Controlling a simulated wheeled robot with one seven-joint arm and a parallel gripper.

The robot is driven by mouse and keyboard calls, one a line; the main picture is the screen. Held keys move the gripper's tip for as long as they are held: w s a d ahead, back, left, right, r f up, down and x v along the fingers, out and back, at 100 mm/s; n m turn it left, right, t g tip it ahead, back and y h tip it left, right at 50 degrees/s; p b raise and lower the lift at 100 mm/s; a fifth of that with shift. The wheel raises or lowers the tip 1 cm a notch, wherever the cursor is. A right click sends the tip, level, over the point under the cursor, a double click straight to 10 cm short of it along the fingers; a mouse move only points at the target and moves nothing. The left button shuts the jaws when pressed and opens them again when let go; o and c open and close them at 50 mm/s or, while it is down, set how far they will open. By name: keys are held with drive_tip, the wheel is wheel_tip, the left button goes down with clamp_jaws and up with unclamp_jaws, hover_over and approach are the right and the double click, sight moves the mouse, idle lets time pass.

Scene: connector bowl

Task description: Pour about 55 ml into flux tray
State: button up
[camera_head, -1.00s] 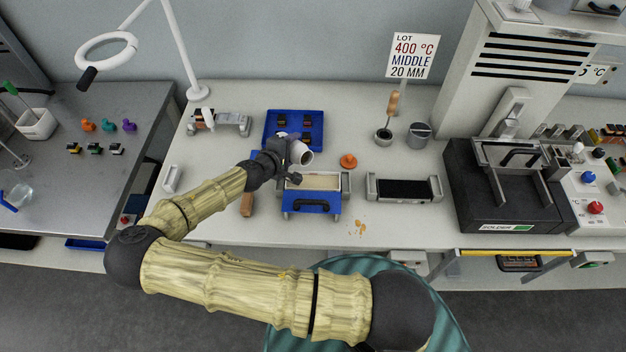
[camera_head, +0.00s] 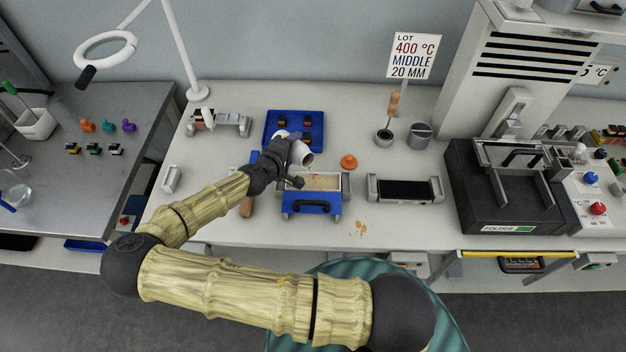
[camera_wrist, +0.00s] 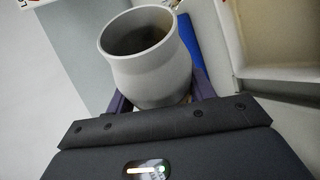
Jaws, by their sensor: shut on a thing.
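My gripper (camera_head: 283,152) is shut on a white bottle (camera_head: 302,154), which is tilted with its open mouth toward the lower right. In the wrist view the wide grey-white mouth of the bottle (camera_wrist: 150,55) stands just beyond my gripper. The flux tray (camera_head: 322,182) is below and to the right of the bottle mouth, in a holder with a blue front and a black handle. Its inside looks tan. It also shows in part at the right of the wrist view (camera_wrist: 270,75). I cannot tell the liquid level, and no clear stream shows.
An orange stopper (camera_head: 348,162) lies right of the bottle. A blue bin (camera_head: 316,117) with dark parts stands behind. A fixture with a dark plate (camera_head: 404,189) is to the right, before the black solder pot (camera_head: 505,190). Amber spots (camera_head: 360,228) mark the table in front.

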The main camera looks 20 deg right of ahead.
drive_tip(key=shift+w+a, duration=0.1)
drive_tip(key=shift+w, duration=0.15)
idle(0.4)
drive_tip(key=shift+r+m+t+b, duration=0.3)
drive_tip(key=shift+m+b, duration=0.1)
drive_tip(key=shift+b, duration=0.15)
idle(1.6)
drive_tip(key=shift+r+p, duration=0.1)
drive_tip(key=shift+p, duration=0.5)
drive_tip(key=shift+w+a+n+g+p, duration=0.1)
drive_tip(key=shift+w+n+g+p, duration=0.05)
drive_tip(key=shift+n+g+p, duration=0.4)
drive_tip(key=shift+w+a+f+n+g, duration=0.15)
drive_tip(key=shift+w+f+n+g, duration=0.15)
drive_tip(key=shift+f, duration=0.25)
drive_tip(key=shift+w+f, duration=0.1)
drive_tip(key=shift+f, duration=0.15)
